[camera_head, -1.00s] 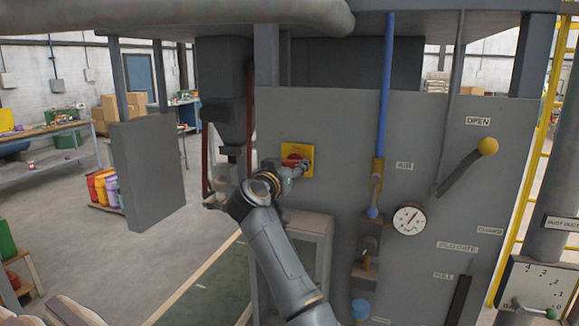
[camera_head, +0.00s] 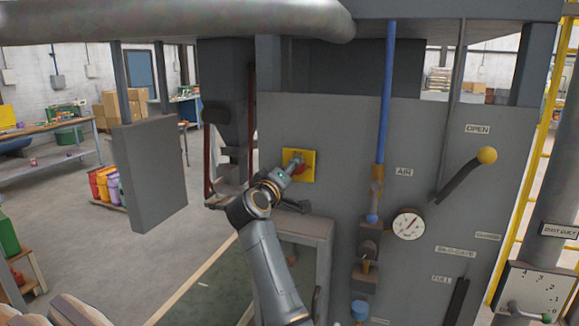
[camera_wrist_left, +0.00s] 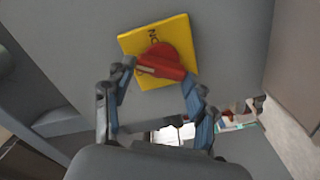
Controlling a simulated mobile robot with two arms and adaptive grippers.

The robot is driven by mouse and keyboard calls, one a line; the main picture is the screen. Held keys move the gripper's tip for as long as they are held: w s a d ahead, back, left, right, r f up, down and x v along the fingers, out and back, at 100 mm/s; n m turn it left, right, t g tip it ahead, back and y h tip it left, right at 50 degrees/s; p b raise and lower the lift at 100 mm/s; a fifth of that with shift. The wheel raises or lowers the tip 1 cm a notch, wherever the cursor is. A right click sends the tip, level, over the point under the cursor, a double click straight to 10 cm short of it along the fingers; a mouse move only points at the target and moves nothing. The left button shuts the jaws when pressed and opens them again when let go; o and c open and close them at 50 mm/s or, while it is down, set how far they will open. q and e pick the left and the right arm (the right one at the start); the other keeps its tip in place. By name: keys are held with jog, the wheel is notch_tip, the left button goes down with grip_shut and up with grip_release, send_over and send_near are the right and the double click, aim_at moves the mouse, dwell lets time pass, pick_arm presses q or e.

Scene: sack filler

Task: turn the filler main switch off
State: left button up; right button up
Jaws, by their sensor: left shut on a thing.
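The main switch is a red rotary knob with a bar handle on a yellow square plate (camera_head: 305,176) on the grey panel. In the left wrist view the red knob (camera_wrist_left: 162,60) shows clearly on its yellow plate (camera_wrist_left: 180,32), with the letters "ON" partly visible above it. The bar handle lies nearly across the picture, tilted slightly down to the right. My left gripper (camera_wrist_left: 160,80) is shut on this handle, one finger at each end. In the head view my left gripper (camera_head: 295,167) covers part of the knob. My right gripper is not in view.
Right of the switch are a blue air pipe (camera_head: 386,95), a pressure gauge (camera_head: 408,225) and a lever with a yellow ball (camera_head: 487,155). A grey box (camera_head: 150,175) hangs at left. A grey stand (camera_head: 305,228) is below the switch.

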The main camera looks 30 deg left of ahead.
pick_arm(q)
jog(key=shift+n+p, duration=1.7)
jog(key=shift+n, duration=1.7)
jog(key=o, duration=1)
jog(key=shift+o, duration=0.8)
jog(key=shift+w+f, duration=0.15)
jog(key=shift+w, duration=0.05)
